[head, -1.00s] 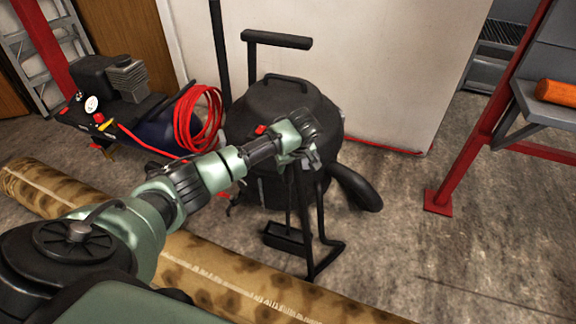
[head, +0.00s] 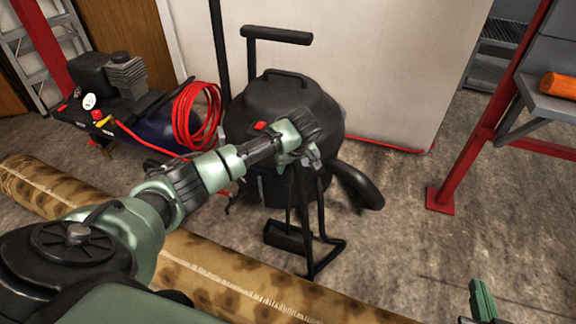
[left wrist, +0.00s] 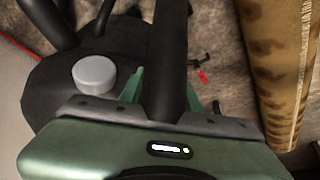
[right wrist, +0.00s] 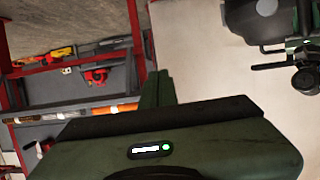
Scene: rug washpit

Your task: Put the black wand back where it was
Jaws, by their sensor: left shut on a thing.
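My left gripper (head: 308,150) is in front of the black drum-shaped vacuum (head: 285,98). In the left wrist view, its fingers (left wrist: 166,95) are shut on the black wand (left wrist: 168,50), a dark round tube running up between them. In the head view, dark tubes hang below this gripper to a black foot near the floor. I cannot tell there which part is the wand, as the gripper and dark tubes overlap. My right gripper (head: 483,300) shows at the bottom right edge. In the right wrist view its fingers (right wrist: 158,88) are together, with nothing between them.
A compressor (head: 110,85) with a coiled red hose (head: 197,115) stands left of the vacuum. A rolled patterned rug (head: 215,268) lies across the front. A red-framed rack (head: 490,130) with an orange roll (head: 558,85) is at right. Floor between vacuum and rack is open.

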